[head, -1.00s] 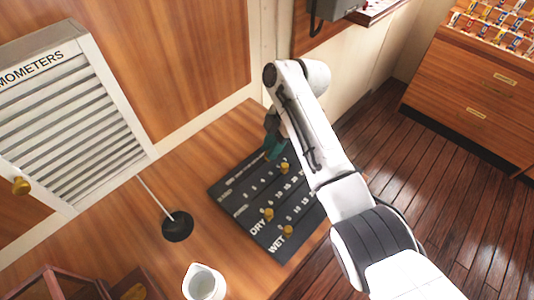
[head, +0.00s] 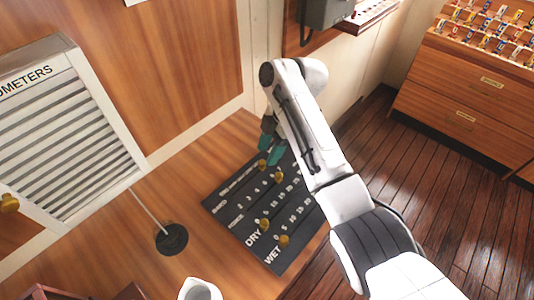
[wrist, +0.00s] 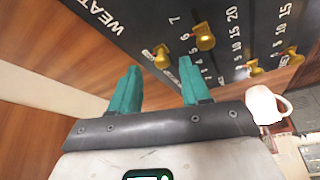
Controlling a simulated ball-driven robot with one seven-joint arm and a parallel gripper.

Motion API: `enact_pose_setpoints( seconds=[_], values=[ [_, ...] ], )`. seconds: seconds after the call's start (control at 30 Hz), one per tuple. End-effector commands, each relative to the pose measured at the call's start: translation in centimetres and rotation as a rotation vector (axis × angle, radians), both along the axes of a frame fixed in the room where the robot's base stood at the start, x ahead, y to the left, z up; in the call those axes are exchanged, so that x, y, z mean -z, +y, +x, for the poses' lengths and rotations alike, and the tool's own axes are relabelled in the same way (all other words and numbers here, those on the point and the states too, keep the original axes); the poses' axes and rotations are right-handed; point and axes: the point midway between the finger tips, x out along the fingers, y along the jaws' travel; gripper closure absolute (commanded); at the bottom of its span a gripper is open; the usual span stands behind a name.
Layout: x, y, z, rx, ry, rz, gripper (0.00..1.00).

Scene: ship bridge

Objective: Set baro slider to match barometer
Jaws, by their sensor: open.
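The dark slider board (head: 232,212) lies on the wooden desk, with white scales and brass knobs. Its DRY knob (head: 264,224) and WET knob (head: 284,240) are at the near end. Two more knobs, one upper (head: 262,164) and one lower (head: 278,177), are near my gripper (head: 269,148). Their row labels are too small to read, so I cannot tell which is the baro slider. In the wrist view, my teal fingers (wrist: 160,88) are apart and empty, with a brass knob (wrist: 161,57) just beyond the gap between them. No barometer can be made out.
A louvred cabinet (head: 70,130) marked "...OMETERS" stands at the left. A thin rod on a round black base (head: 172,239) and a white jug (head: 199,290) are left of the board. The wall rises close behind my gripper.

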Motion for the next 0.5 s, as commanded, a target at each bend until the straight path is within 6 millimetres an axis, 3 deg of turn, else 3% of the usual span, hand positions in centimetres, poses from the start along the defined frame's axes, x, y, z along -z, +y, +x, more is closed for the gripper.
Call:
enact_pose_setpoints(
  seconds=[0.33, 0.5],
  values=[
    [-6.3, -2.3, 1.4, 0.002, -0.003, -0.001, 0.53],
    [-7.8, -2.9, 1.7, 0.002, -0.001, -0.001, 0.53]
  ],
)
